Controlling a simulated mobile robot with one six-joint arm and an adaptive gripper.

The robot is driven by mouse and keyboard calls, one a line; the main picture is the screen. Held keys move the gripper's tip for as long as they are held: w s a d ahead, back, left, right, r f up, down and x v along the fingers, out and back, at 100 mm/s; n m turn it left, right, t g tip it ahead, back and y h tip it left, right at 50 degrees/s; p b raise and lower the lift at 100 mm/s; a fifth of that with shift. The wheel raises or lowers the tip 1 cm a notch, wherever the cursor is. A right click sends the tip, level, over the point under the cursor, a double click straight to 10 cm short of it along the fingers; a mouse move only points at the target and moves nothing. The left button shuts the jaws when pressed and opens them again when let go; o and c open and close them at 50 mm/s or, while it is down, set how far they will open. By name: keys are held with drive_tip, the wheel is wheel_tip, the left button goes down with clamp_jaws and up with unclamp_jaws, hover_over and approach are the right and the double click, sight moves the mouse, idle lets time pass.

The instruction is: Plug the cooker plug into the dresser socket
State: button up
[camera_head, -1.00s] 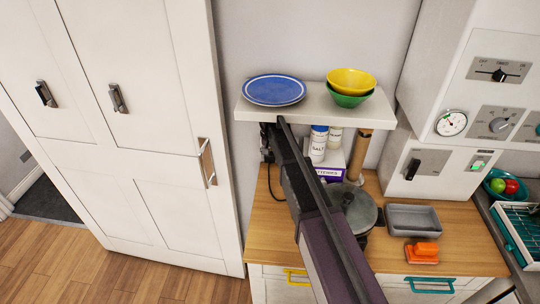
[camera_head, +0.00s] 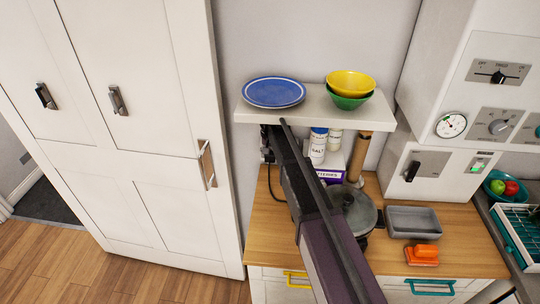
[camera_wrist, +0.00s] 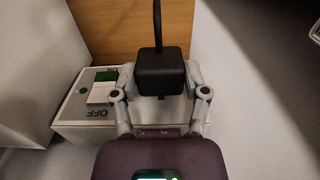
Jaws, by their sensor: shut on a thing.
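The black cooker plug (camera_wrist: 160,70) is in the wrist view, with its dark cable (camera_wrist: 157,22) rising from it. My gripper (camera_wrist: 160,85) is shut on the plug, with one finger on each side. A white socket box (camera_wrist: 75,120), with a green-and-white rocker switch (camera_wrist: 104,86) and ON and OFF lettering, lies directly behind the plug. The plug hides part of the box, including any socket holes. I cannot tell whether the plug touches it. In the head view my arm reaches under the shelf and my gripper is mostly hidden; a black cable (camera_head: 270,182) hangs there.
A shelf (camera_head: 315,110) with a blue plate (camera_head: 274,92) and bowls (camera_head: 350,84) is above my arm. A salt container (camera_head: 318,146), a lidded pan (camera_head: 352,210) and a grey tray (camera_head: 413,221) crowd the counter. A tall white cupboard (camera_head: 150,130) stands left.

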drive_tip(key=shift+w, duration=0.45)
drive_tip(key=o, duration=1.2)
drive_tip(key=shift+s, duration=0.15)
drive_tip(key=shift+s+a, duration=0.1)
drive_tip(key=shift+s, duration=3.85)
